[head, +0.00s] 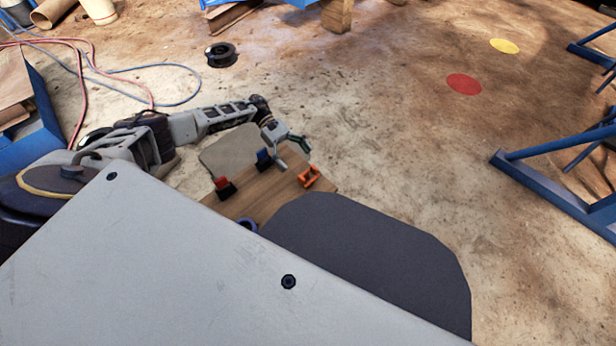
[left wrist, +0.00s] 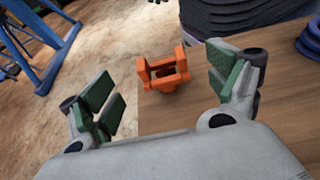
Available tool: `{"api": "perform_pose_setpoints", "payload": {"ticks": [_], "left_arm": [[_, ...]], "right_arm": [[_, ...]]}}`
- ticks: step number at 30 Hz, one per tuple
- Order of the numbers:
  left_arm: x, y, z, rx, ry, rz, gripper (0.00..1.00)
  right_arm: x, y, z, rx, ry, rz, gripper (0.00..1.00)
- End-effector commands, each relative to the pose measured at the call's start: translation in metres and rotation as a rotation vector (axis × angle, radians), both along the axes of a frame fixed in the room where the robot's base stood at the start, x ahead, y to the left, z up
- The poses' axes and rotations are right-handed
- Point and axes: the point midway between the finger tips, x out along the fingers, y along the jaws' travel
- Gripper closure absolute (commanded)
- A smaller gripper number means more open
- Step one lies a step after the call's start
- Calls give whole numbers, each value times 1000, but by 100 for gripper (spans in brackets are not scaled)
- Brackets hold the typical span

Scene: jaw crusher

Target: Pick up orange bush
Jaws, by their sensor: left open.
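The orange bush (head: 309,176) is a small part with two upright lugs. It stands on a wooden board (head: 262,202) near the board's right edge in the head view. In the left wrist view the orange bush (left wrist: 164,72) sits ahead of my left gripper, between the lines of its fingers. My left gripper (head: 296,152) is open and empty, just behind and left of the bush, apart from it. Its green-padded fingers (left wrist: 165,88) show spread wide in the wrist view. My right gripper is not in view.
A red-and-black part (head: 224,187) and a blue part (head: 264,158) stand on the board left of the bush.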

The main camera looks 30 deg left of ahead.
Motion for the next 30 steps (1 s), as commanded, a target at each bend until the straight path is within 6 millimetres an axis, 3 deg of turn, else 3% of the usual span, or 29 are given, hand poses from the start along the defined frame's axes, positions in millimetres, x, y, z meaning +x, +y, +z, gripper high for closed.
{"api": "perform_pose_setpoints", "payload": {"ticks": [6,20,30], "left_arm": [[-5,-14,-6,0,0,-1,11],[-6,-17,-8,0,0,-1,11],[-16,-44,-21,0,-1,-1,11]], "right_arm": [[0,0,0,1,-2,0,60],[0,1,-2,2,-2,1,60],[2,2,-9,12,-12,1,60]]}}
